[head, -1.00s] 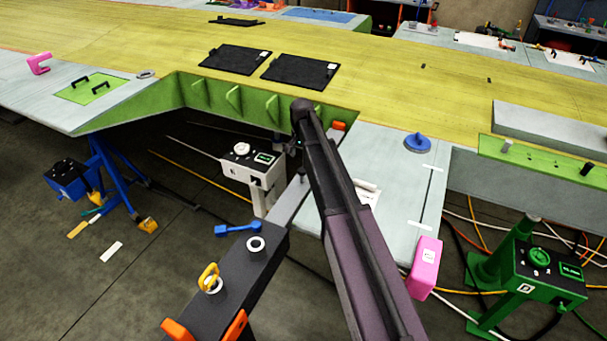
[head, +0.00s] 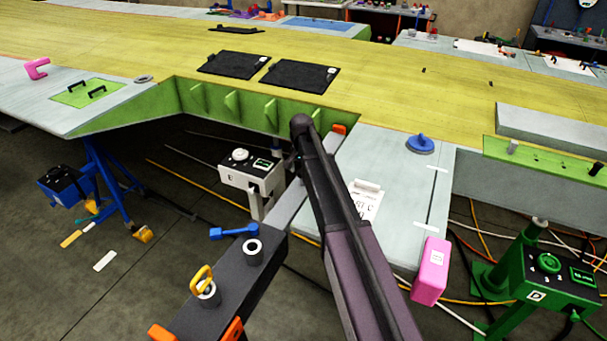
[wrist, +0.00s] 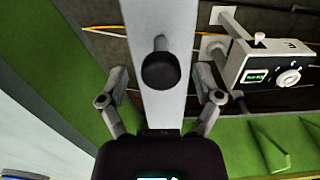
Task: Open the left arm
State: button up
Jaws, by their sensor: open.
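A light grey bar (head: 289,203) runs from a dark grey beam (head: 232,283) toward the green-edged wing opening; I cannot tell for sure that it is the left arm. In the wrist view the bar (wrist: 158,15) passes up the middle, with a dark round knob (wrist: 161,71) standing on it. My gripper (wrist: 160,80) is open, its fingers on either side of the knob and bar, with gaps to the knob. It appears empty. In the head view my own arm hides most of the gripper and the knob.
A white control box (head: 252,171) stands near the bar; it also shows in the wrist view (wrist: 270,65). A pink block (head: 431,271) is on the right panel edge. A green control stand (head: 562,275) and cables are at the lower right. The left floor is partly clear.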

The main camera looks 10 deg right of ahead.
jog(key=shift+c, duration=0.2)
grip_shut()
send_over(287, 206)
jog(key=shift+s, duration=0.1)
dwell(0.8)
jog(key=shift+o, duration=0.2)
grip_release()
jog(key=shift+d, duration=0.1)
